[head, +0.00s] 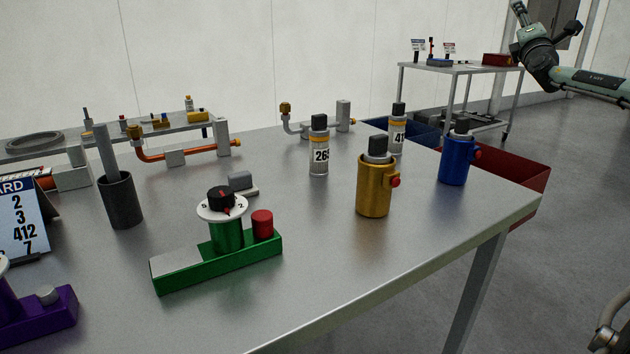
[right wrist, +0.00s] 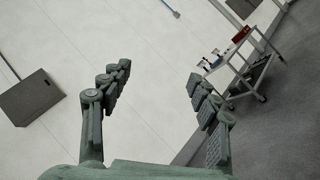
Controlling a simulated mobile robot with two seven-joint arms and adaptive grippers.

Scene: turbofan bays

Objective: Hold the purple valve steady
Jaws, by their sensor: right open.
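The purple valve (head: 38,318) stands at the lower left of the head view, on the near left part of the steel table. The frame's left edge cuts it off; a purple base with a small grey knob and part of a purple post with a white dial show. My right gripper (right wrist: 158,75) is open and empty in the right wrist view, its two fingers wide apart. Beyond it are the wall and floor, away from the valve. My right arm (head: 590,82) is raised at the top right of the head view. My left gripper is not in view.
A green valve (head: 222,262) with a black knob and red cap stands right of the purple one. A number board (head: 20,222), dark cup (head: 120,202), gold cylinder (head: 374,190), blue cylinder (head: 456,162) and labelled bottles also stand on the table (head: 330,262). Its front is clear.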

